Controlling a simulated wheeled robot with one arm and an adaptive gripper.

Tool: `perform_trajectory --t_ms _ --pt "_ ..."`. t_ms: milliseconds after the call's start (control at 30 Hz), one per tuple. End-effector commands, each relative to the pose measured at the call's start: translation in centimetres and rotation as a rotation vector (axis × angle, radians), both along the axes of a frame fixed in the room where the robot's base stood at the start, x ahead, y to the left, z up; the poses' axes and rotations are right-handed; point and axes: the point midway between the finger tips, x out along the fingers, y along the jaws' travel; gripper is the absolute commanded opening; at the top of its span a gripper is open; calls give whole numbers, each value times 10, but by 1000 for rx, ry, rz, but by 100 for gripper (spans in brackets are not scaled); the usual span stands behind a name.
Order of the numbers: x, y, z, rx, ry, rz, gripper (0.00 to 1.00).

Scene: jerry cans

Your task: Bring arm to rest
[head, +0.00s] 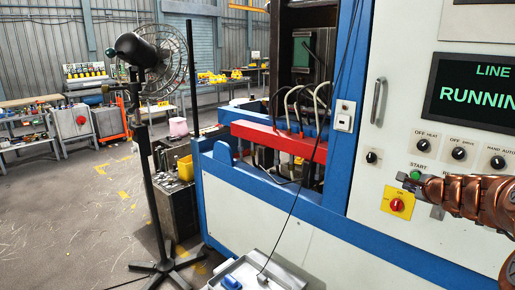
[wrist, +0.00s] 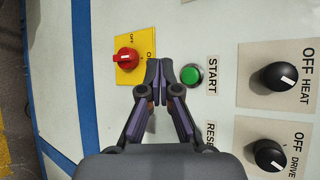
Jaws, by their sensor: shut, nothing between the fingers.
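My gripper (wrist: 160,75) is shut and empty in the wrist view. Its fingertips show between the green START button (wrist: 191,76) and the red rotary switch (wrist: 126,57) on its yellow plate. In the head view my copper-coloured arm reaches in from the right edge, and my gripper (head: 409,181) is close to the control panel (head: 400,110), by the START button (head: 416,175). I cannot tell whether the fingertips touch the panel. The screen (head: 478,92) reads "LINE" and "RUNNING", cut off at the right.
Black knobs (head: 459,153) line the panel, and a grey door handle (head: 378,100) sticks out from it. A black stand fan (head: 150,150) stands at the left. A grey tray (head: 285,278) is low in front of the machine. Open floor (head: 65,210) lies at the left.

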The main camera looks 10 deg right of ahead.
Motion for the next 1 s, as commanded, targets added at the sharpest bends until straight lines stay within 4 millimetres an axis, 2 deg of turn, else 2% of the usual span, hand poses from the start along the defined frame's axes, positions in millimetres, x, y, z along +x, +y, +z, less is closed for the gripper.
perform_trajectory --t_ms 67,167,267,367,400,467,500,567,667,767,800,867,967,1000 --pt "4 10 1 -9 6 26 0" --pt "13 42 5 -38 22 106 0" --pt "22 96 9 -84 49 240 0" --pt "25 159 7 -141 93 400 0" --pt "24 184 6 -167 109 464 0" --pt "19 220 5 -205 134 558 0" --pt "15 245 2 -229 155 624 0" --pt "4 281 -4 -267 189 726 0" --pt "-21 336 -15 -335 246 894 0" --pt "-55 385 -29 -409 316 1064 0" --pt "-72 403 -36 -436 348 1137 0" --pt "-99 425 -47 -484 397 1238 0" --pt "-151 453 -66 -563 493 1412 0" --pt "-174 461 -73 -594 536 1481 0"
